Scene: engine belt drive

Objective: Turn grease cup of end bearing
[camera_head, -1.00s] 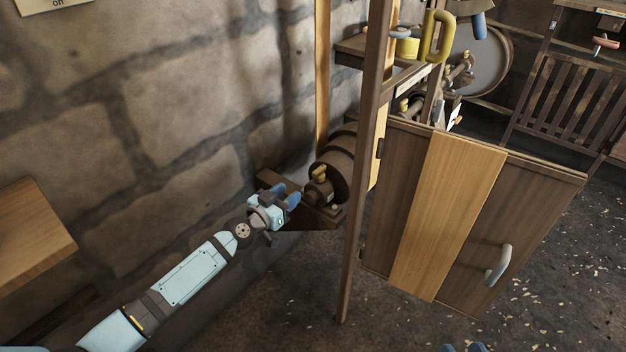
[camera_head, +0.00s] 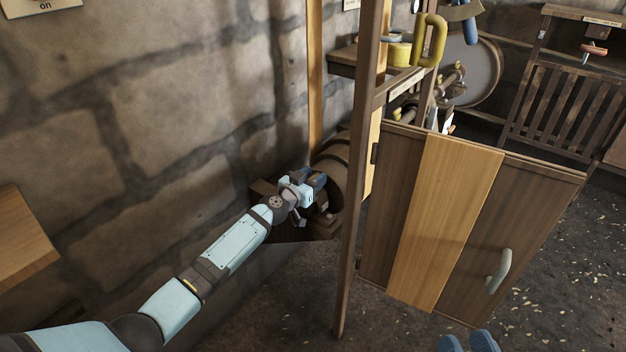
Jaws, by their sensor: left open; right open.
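The end bearing (camera_head: 324,222) is a dark brown block on a bracket by the stone wall, at the end of the brown drum (camera_head: 336,160). My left gripper (camera_head: 317,181) reaches in from the left and is open at the top of the bearing. Its blue fingers are where the brass grease cup stands, and they hide the cup. I cannot tell whether the fingers touch it. My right gripper (camera_head: 468,342) is open at the bottom edge, with only its blue fingertips showing, far from the bearing.
A wooden post (camera_head: 354,230) stands just right of the bearing. An open plank door (camera_head: 430,215) with a grey handle (camera_head: 500,270) is right of it. A shelf (camera_head: 343,66) is above. A wooden board (camera_head: 22,240) juts in at left. The floor is mostly clear.

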